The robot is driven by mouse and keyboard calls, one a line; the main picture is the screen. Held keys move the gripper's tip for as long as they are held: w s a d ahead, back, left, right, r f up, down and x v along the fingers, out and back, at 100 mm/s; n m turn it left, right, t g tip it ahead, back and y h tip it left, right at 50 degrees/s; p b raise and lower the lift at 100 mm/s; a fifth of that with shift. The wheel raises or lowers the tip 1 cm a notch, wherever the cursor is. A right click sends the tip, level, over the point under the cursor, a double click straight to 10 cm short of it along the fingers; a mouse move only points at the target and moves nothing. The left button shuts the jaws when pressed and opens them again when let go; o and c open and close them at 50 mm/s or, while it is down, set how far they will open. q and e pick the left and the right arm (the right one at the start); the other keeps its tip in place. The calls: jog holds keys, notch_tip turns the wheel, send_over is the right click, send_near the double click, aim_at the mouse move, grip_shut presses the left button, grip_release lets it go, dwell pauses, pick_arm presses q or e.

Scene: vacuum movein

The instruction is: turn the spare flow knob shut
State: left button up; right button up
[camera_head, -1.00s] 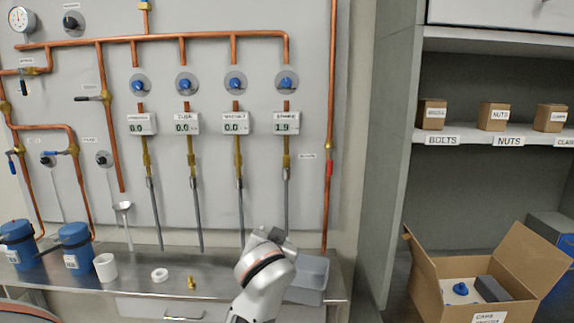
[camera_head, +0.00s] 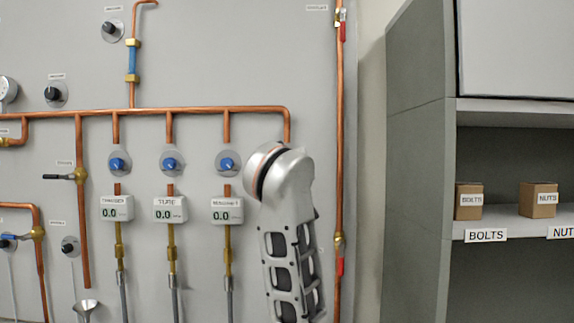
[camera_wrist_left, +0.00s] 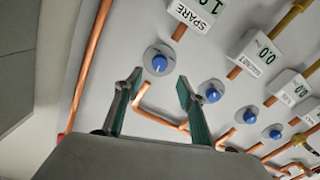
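The spare flow knob (camera_wrist_left: 157,60) is a blue knob on a grey round plate, in the left wrist view. It lies just beyond and between the fingertips of my left gripper (camera_wrist_left: 160,76), apart from them as far as I can tell. The gripper is open and empty, one finger to each side. The SPARE display (camera_wrist_left: 196,13) is partly cut off; a 1 shows on it. In the head view my arm (camera_head: 287,185) covers the spare knob and its display, and the gripper is hidden. My right gripper is not in view.
Three other blue knobs (camera_head: 228,161) sit in a row to the left, with displays reading 0.0 (camera_head: 227,211). A copper manifold pipe (camera_head: 180,111) runs above. A vertical copper pipe (camera_head: 339,120) with red-handled valves stands to the right, before a grey shelf unit (camera_head: 415,160).

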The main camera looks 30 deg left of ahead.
pick_arm(q)
jog(key=p+x, duration=0.1)
jog(key=x, duration=0.6)
jog(key=shift+w+a+p, duration=0.2)
jog(key=shift+w+p, duration=0.15)
jog(key=shift+p, duration=0.05)
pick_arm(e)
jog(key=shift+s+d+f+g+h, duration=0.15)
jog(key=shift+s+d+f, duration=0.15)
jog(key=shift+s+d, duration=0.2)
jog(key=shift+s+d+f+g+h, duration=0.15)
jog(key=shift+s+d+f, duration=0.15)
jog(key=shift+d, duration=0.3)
pick_arm(q)
jog(key=shift+r, duration=0.1)
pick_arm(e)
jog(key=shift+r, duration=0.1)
pick_arm(q)
jog(key=c, duration=1.1)
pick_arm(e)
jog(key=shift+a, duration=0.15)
